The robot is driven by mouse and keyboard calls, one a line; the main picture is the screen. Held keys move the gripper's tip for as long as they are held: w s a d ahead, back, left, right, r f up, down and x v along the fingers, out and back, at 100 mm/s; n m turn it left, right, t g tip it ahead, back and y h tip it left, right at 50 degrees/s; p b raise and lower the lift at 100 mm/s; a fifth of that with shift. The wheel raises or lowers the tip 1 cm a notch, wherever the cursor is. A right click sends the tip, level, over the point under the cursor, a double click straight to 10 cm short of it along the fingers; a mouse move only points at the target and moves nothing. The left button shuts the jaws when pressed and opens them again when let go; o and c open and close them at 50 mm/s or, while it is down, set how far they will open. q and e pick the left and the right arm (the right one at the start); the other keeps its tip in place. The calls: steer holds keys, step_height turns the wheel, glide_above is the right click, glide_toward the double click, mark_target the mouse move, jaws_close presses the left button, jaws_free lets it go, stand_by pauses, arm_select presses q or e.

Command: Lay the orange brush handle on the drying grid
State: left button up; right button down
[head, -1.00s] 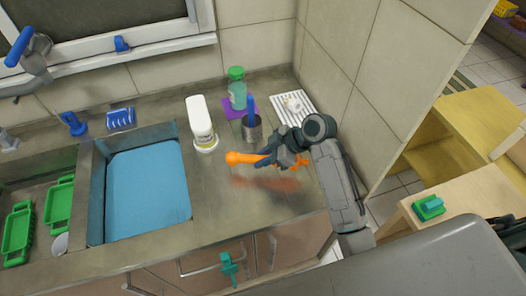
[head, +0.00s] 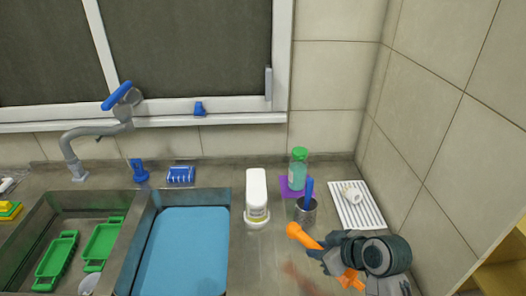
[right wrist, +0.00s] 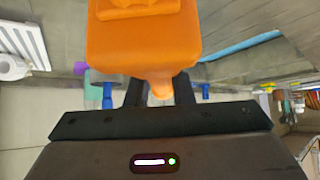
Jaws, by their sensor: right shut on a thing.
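The orange brush handle (head: 303,236) is held in my right gripper (head: 328,252) above the counter, in front of the metal cup. Its rounded end points left and another orange part shows below the gripper. In the right wrist view the orange handle (right wrist: 145,40) fills the top middle, between the fingers. The drying grid (head: 358,212) is a white ribbed rack on the counter at the right, behind my right gripper. A small white round item (head: 352,194) lies on it. The grid also shows at the upper left of the right wrist view (right wrist: 25,42). My left gripper is out of view.
A metal cup (head: 305,212) with a blue handle stands left of the grid. A green-capped bottle (head: 298,172) and a white bottle (head: 257,198) stand nearby. A sink with blue water (head: 185,255) is at the left. A tiled wall (head: 440,130) borders the right.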

steer(key=w+d+r+m+t+h, duration=0.2)
steer(key=w+d+r+m+h, duration=0.3)
steer(key=w+r+m, duration=0.1)
steer(key=shift+d+m+h, duration=0.3)
steer(key=shift+d+m, duration=0.05)
steer(key=shift+m, duration=0.55)
